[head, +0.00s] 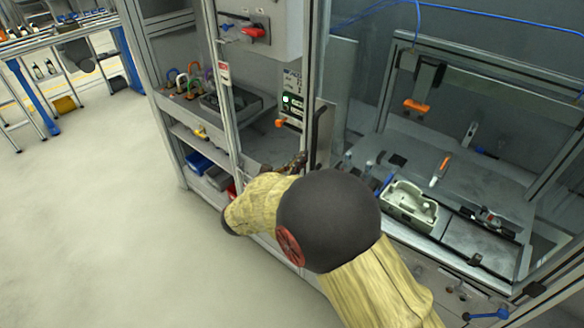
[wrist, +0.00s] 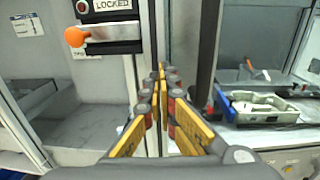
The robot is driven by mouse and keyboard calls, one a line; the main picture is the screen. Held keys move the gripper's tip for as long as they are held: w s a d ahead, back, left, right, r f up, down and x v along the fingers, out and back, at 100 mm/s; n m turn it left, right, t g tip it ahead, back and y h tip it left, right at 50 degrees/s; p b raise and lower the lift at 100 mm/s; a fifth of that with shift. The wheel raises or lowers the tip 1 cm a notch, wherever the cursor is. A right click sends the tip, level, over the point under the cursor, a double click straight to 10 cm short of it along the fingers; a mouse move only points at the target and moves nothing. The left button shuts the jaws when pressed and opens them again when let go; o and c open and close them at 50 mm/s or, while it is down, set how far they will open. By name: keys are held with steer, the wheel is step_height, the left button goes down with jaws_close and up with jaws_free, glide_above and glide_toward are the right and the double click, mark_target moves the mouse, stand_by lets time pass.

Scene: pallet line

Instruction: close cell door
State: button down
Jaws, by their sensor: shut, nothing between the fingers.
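The cell door's black upright handle (head: 316,132) stands on a grey metal frame post in the middle of the head view. In the wrist view the dark handle bar (wrist: 208,50) is upright, just right of the fingers. My gripper (head: 297,163) is beside the post, partly hidden behind my cream-sleeved arm. In the wrist view my gripper (wrist: 160,75) is shut and empty, its yellow-padded fingers pointing at the post. I cannot tell whether it touches the handle. How far open the door is cannot be told.
A control box with an orange knob (wrist: 76,37) and a "LOCKED" label is left of the fingers. Inside the cell are a pale tray-like part (head: 410,205) and an orange-tipped tool (head: 440,170). Shelves with padlocks and bins stand left. The floor at left is clear.

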steer(key=shift+w+d, duration=0.2)
steer(key=shift+w, duration=0.15)
